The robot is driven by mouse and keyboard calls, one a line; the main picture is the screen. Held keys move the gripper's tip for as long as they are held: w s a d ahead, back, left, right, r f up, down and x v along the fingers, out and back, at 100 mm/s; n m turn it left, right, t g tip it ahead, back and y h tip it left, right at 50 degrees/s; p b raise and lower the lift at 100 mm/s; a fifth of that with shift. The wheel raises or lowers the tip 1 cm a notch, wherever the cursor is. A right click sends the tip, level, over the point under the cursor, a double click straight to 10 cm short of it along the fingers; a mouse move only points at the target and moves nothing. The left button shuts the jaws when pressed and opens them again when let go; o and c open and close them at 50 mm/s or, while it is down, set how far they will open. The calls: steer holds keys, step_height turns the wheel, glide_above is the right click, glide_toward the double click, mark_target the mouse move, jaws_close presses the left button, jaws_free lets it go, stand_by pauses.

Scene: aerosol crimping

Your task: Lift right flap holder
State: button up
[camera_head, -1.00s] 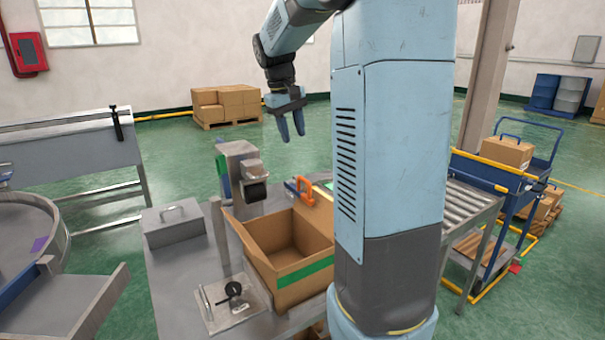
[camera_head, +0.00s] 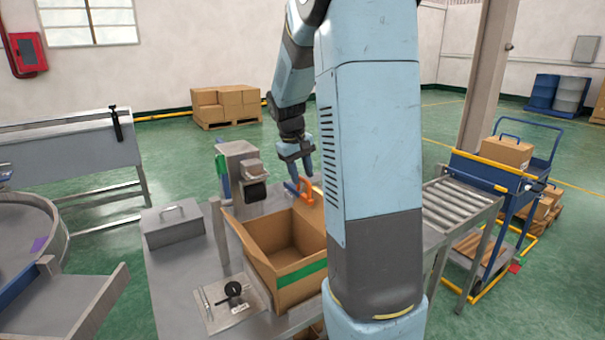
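An open cardboard box (camera_head: 285,250) with a green stripe stands on the grey workbench. An orange handle-shaped piece with a blue part (camera_head: 306,191) sits at the box's far right flap; it looks like a flap holder, though I cannot tell for certain. My gripper (camera_head: 302,178) points down just above this orange piece. Its two fingers are apart with nothing seen between them, and I cannot tell whether they touch the piece. My own arm hides the right side of the box and anything there.
A grey machine head (camera_head: 243,175) stands left of my gripper. A grey upright post (camera_head: 219,235) is at the box's left. A grey lidded case (camera_head: 173,225) and a plate with a black knob (camera_head: 233,291) lie on the bench. A roller conveyor (camera_head: 455,205) is at right.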

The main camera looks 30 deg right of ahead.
steer(key=shift+f, duration=0.15)
jaws_close()
stand_by(0.4)
steer(key=shift+d, duration=0.15)
